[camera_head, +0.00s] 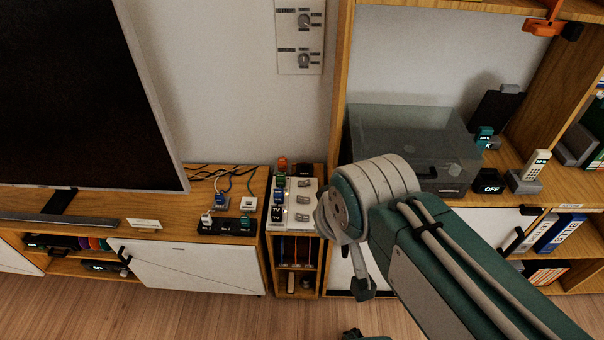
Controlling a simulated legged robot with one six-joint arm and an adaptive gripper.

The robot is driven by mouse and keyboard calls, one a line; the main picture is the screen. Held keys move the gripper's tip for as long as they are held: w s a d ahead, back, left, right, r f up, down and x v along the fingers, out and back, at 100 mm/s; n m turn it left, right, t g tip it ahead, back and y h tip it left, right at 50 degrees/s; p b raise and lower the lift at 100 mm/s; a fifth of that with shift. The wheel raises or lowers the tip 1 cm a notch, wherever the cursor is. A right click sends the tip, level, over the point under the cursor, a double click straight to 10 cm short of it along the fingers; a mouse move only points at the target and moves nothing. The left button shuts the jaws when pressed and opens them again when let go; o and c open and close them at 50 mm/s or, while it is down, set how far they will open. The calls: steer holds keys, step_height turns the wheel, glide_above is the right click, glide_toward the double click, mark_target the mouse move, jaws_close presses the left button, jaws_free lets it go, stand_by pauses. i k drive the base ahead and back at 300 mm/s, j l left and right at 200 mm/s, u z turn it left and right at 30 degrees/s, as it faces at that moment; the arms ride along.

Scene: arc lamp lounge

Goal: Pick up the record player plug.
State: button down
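No plug in view can be told for certain as the record player plug. A glass-lidded box, perhaps the record player (412,145), sits on the right shelf. A teal plug-like piece (484,136) is right of it. My arm reaches in from the lower right; a dark part that seems to be my gripper (362,334) is cut off at the bottom edge, above the floor, and its fingers are not clear.
A handset (534,166) and an "OFF" display (489,183) are at right. The floor (150,312) is clear at front left.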

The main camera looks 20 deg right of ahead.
mark_target(281, 179)
steer(key=i+j+z, duration=0.6)
steer(key=j+z, duration=0.15)
steer(key=j, duration=0.2)
